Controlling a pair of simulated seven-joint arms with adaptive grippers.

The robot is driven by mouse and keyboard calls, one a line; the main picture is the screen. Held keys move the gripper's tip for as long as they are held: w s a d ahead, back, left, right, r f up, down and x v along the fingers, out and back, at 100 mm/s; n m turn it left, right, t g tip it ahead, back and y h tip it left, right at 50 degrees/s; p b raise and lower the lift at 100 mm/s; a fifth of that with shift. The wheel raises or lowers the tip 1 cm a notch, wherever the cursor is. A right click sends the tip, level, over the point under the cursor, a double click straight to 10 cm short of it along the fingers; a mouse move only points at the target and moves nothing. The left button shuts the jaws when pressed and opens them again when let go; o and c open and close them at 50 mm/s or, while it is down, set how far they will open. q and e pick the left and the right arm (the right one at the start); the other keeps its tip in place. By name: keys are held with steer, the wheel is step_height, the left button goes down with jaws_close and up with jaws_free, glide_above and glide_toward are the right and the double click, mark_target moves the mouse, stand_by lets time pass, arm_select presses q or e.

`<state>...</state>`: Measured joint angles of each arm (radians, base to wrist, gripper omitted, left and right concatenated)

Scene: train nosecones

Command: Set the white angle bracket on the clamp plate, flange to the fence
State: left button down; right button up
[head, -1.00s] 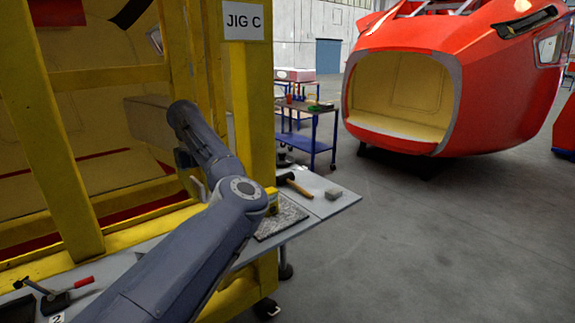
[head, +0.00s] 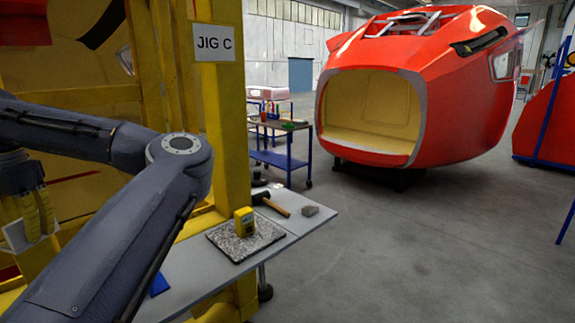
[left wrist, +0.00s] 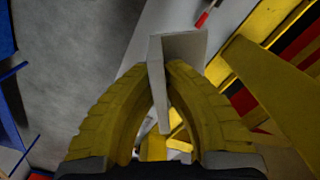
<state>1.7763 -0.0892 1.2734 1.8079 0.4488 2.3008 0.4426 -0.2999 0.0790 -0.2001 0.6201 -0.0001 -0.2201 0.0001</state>
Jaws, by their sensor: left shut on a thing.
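My left gripper (head: 37,222) is at the left edge of the head view, beside the yellow jig frame, with its yellow ribbed fingers pointing down. It is shut on the white angle bracket (head: 17,238), which shows below and beside the fingertips. In the left wrist view the fingers (left wrist: 160,88) pinch the bracket (left wrist: 183,45); one flat leg runs down between them and the other faces away at the top. A red handle (left wrist: 202,19) lies over the grey bench there. I cannot make out the clamp plate or its fence. My right gripper is not in view.
The grey bench (head: 195,275) holds a speckled plate (head: 229,243) with a yellow device (head: 244,221), a hammer (head: 271,205), a grey block (head: 310,211) and a blue item (head: 160,283). Yellow jig posts (head: 222,120) rise behind my left arm. A blue trolley (head: 283,160) stands beyond.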

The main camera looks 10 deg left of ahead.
arm_select(q)
steer(key=s+d+r+n, duration=0.2)
steer(key=s+d+n, duration=0.2)
steer(key=s, duration=0.5)
steer(key=s+d+r+n, duration=0.1)
steer(key=s+d+n, duration=0.2)
steer(key=s+n, duration=0.35)
step_height(320, 180, down, 33)
steer(key=d+m, duration=0.1)
steer(key=m, duration=0.9)
steer(key=w+a+m, duration=0.1)
steer(key=w+a, duration=0.2)
steer(key=a, duration=0.1)
steer(key=w+a+m, duration=0.1)
steer(key=w+a, duration=0.3)
steer(key=w+a+m, duration=0.1)
steer(key=w+a, duration=0.2)
steer(key=a, duration=0.1)
steer(key=shift+w+r, duration=0.15)
steer(key=shift+r, duration=0.05)
steer(key=w+a, duration=0.2)
steer(key=a, duration=0.1)
steer(key=shift+w+f, duration=0.1)
steer(key=shift+f, duration=0.65)
